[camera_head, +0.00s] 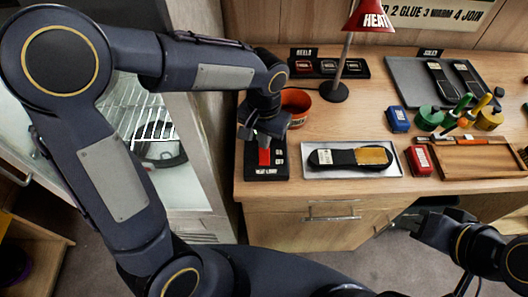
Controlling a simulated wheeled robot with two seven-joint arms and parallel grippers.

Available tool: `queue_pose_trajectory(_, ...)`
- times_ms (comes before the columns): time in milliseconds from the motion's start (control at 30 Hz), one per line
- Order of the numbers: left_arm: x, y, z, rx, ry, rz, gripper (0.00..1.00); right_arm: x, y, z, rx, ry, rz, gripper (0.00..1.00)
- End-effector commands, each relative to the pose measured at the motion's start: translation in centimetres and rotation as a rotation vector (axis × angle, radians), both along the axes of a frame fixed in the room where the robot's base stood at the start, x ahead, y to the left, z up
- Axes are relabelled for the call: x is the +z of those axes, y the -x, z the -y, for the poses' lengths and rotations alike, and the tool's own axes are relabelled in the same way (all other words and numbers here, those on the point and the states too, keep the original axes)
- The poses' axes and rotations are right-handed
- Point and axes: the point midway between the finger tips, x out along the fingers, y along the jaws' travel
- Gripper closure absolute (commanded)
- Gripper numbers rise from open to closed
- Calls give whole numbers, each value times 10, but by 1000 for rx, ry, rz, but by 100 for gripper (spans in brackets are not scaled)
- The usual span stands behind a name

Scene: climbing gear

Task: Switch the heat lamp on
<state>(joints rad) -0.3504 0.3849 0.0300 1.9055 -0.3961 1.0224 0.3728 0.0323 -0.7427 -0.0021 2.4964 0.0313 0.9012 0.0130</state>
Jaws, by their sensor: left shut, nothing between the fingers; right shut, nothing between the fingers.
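The heat lamp has a red shade marked HEAT (368,19) on a thin pole, with a dark round base (334,92) on the desk. A black switch box labelled HEAT LAMP (266,172) lies at the desk's left front corner, with a red switch (264,157) on it. My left gripper (258,137) is shut and empty, pointing down at the far end of the switch box, just by the red switch. I cannot tell whether it touches. It hides the far part of the box. My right gripper (424,232) is shut and empty, in front of the desk at lower right.
An orange bowl (296,104) stands just behind my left gripper. A tray with a shoe sole (350,158) lies right of the switch box. A blue box (398,119), a red box (419,160), green and yellow pots and a wooden tray (478,172) stand further right.

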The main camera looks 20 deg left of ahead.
Motion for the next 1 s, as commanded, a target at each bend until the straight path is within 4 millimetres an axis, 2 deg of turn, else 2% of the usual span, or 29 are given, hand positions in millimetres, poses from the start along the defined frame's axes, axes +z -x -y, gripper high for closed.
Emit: queue_pose_trajectory(1000, -9, 0, 0, 0, 0, 0, 100, -7, 0, 0, 0, 0, 0, 100)
